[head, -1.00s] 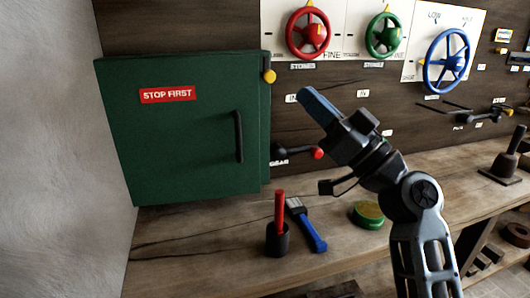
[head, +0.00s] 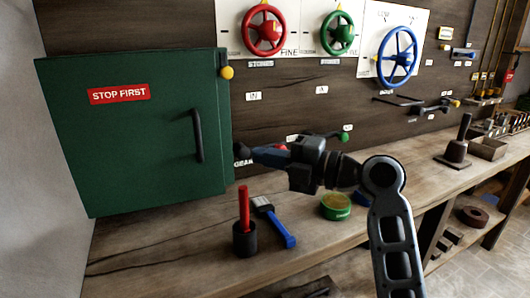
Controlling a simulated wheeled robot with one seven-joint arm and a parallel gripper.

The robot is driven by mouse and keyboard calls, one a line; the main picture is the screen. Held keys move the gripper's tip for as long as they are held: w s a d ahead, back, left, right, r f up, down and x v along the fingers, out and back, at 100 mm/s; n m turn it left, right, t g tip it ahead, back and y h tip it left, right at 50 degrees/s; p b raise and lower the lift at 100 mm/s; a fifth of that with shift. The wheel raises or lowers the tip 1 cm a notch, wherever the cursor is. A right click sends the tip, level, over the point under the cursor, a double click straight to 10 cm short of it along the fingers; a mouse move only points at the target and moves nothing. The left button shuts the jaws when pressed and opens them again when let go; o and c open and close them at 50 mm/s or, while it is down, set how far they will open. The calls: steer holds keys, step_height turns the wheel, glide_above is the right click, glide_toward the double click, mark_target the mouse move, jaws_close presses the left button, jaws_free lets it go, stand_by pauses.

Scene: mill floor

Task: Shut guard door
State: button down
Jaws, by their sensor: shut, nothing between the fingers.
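The green guard door (head: 135,150) fills the left of the head view, with a red "STOP FIRST" label (head: 119,93) and a black upright handle (head: 198,136). It stands in front of a green housing at its right edge (head: 225,130); I cannot tell if a gap is left. A yellow knob (head: 227,72) sits at the housing's upper right. My gripper (head: 242,154) is shut and empty, pointing left, just right of the door's right edge. It covers part of the gear lever behind it; whether it touches the door cannot be told.
The wooden bench (head: 190,262) holds a red-handled tool in a black cup (head: 244,238), a blue-handled brush (head: 275,222) and a green tin (head: 335,207). Red (head: 263,30), green (head: 337,34) and blue (head: 397,57) handwheels are on the wall above. A dark stamp-like tool (head: 457,150) stands right.

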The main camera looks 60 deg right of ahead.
steer(key=p, duration=0.2)
glide_toward(215, 140)
steer(key=w+a, duration=0.2)
steer(key=a, duration=0.1)
steer(key=shift+w+d+r+p, duration=0.1)
steer(key=shift+w+d, duration=0.3)
steer(key=shift+w, duration=0.25)
steer(key=shift+w+d+f+p, duration=0.15)
steer(key=shift+w+d, duration=0.2)
steer(key=shift+w, duration=0.3)
steer(key=shift+w+d+r+p, duration=0.15)
steer(key=shift+w+d, duration=0.25)
steer(key=shift+w, duration=0.25)
